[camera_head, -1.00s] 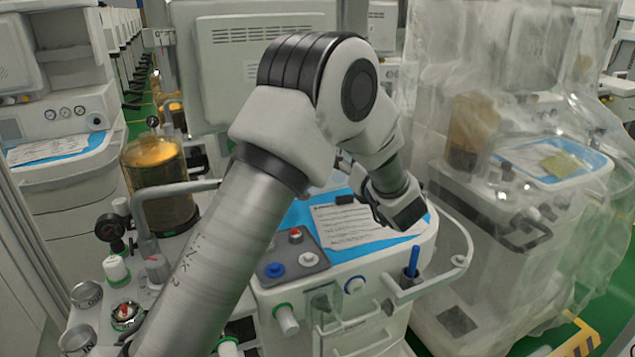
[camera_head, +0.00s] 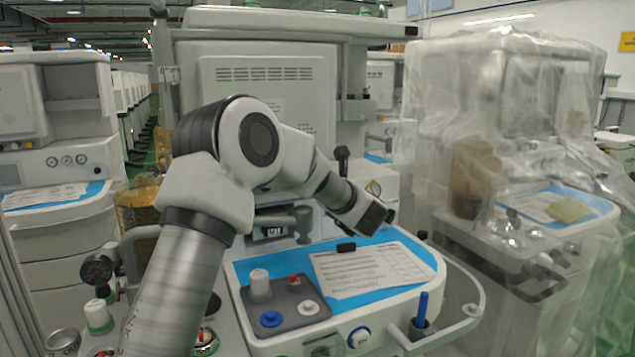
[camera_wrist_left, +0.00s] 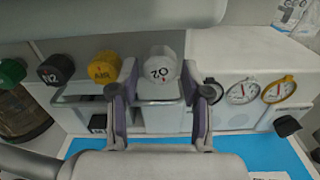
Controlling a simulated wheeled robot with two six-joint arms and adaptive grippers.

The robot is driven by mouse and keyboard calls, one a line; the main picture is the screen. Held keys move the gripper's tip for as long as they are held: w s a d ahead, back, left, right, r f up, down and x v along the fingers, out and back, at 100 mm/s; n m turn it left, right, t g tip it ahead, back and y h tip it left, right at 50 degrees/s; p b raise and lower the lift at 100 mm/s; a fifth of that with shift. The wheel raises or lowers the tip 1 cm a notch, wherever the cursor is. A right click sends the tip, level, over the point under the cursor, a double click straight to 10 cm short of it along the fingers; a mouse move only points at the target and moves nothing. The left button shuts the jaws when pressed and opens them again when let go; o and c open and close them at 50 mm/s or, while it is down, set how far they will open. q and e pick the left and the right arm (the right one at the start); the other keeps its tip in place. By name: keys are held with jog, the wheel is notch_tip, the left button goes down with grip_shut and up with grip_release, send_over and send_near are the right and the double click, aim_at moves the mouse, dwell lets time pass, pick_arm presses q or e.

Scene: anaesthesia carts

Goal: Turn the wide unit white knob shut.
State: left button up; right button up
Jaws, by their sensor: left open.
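In the left wrist view a white faceted knob (camera_wrist_left: 159,71) marked O2 sits on the front of the light grey unit. My left gripper (camera_wrist_left: 158,66) is open, with one finger on each side of the white knob in the picture. I cannot tell whether either finger touches it. In the head view my left arm reaches over the wide unit's worktop (camera_head: 410,268), and its dark wrist end (camera_head: 375,217) is over the back of it. The gripper's fingers and the O2 knob are hard to make out there. My right gripper is not in view.
A yellow knob (camera_wrist_left: 103,69), a black knob (camera_wrist_left: 56,69) and a green knob (camera_wrist_left: 12,71) stand left of the white one. Round gauges (camera_wrist_left: 243,91) are on the right. A plastic-wrapped unit (camera_head: 500,150) stands at the right in the head view.

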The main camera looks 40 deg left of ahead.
pick_arm(q)
jog(key=c, duration=0.9)
